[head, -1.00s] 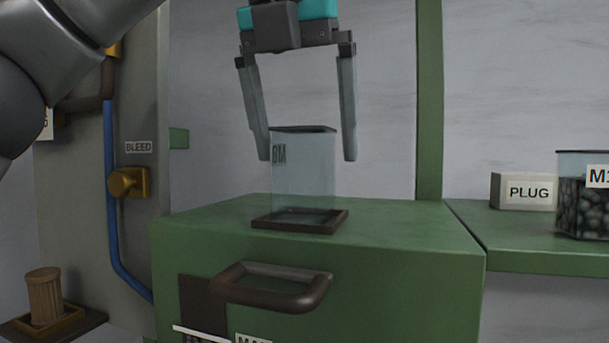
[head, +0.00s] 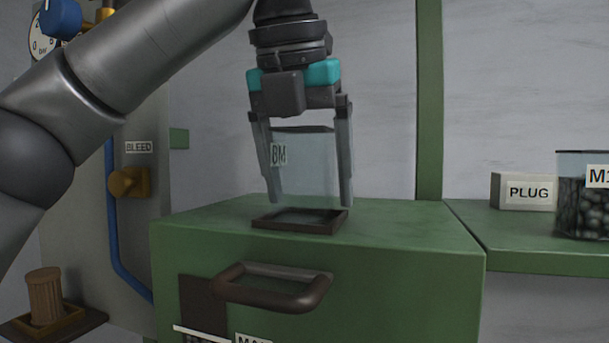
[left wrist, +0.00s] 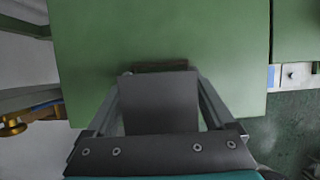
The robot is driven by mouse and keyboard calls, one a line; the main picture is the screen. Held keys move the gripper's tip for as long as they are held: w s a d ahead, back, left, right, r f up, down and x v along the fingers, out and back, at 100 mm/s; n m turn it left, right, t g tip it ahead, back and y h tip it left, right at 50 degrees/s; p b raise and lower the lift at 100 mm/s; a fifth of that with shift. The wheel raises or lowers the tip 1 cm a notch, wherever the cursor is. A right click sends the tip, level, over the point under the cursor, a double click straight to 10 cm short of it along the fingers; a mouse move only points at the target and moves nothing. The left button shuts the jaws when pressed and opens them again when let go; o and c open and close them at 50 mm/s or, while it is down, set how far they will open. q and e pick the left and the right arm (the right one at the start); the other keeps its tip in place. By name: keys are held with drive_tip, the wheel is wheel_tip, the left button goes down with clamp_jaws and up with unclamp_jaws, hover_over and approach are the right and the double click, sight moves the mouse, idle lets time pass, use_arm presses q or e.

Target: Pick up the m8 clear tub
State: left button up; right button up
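The m8 clear tub (head: 308,170) is a see-through, empty-looking box with a dark rim. Its label (head: 278,155) reads mirrored, as "8M". The tub is upright over a dark square tray (head: 265,226) on top of a green cabinet. My left gripper (head: 311,200) points down from above, one finger along each side of the tub, shut on its sides. My right gripper is not in view.
The green cabinet (head: 400,260) has a brown handle (head: 275,290) on its front. To the right, a green shelf (head: 540,250) bears a PLUG block (head: 524,191) and a labelled tub of dark pieces (head: 580,210). A green post (head: 428,100) stands behind. Left are a BLEED valve (head: 128,182) and blue pipe.

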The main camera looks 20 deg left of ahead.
use_arm(q)
clamp_jaws()
idle(0.5)
drive_tip(key=shift+r, duration=0.15)
drive_tip(key=shift+r, duration=4.9)
